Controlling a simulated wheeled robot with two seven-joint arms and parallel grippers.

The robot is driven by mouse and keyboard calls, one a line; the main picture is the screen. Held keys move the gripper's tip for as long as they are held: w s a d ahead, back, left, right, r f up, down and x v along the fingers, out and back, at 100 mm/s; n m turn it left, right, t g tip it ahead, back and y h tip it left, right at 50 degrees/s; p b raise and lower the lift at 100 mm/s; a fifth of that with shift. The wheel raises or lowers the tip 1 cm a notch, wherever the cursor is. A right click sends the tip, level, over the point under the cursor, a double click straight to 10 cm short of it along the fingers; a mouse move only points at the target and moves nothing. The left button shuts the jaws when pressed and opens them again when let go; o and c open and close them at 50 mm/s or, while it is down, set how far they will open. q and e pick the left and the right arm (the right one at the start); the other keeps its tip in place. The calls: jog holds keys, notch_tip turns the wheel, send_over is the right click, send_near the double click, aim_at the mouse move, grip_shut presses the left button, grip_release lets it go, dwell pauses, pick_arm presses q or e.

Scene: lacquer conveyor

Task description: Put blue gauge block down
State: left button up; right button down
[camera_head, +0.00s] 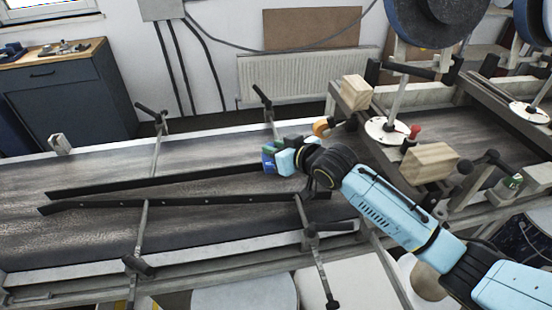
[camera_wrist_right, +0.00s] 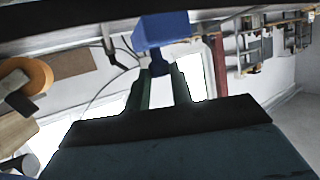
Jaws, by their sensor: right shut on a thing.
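My right gripper (camera_head: 273,158) reaches in from the right over the conveyor belt (camera_head: 100,230) in the head view. It is shut on the blue gauge block (camera_head: 267,164), which shows as a small blue patch at the fingertips. The right wrist view shows the blue block (camera_wrist_right: 162,31) at the ends of the two fingers (camera_wrist_right: 160,72). Whether the block touches the belt is hard to tell. My left gripper is not in view.
Two dark guide rails (camera_head: 180,202) run along the belt near the gripper. An orange ring-shaped thing (camera_head: 321,127) is close behind the gripper. Wooden blocks (camera_head: 430,162) and a red-topped part (camera_head: 414,131) stand at right. The belt's left part is clear.

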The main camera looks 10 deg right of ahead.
jog(key=shift+f, duration=1.5)
jog(key=shift+f, duration=0.6)
jog(key=c, duration=1.2)
grip_release()
jog(key=shift+c, duration=0.2)
jog(key=shift+r, duration=0.4)
jog(key=shift+s+d+r, duration=0.1)
jog(key=shift+s+r, duration=0.1)
jog(key=shift+r, duration=0.1)
jog(key=v, duration=0.7)
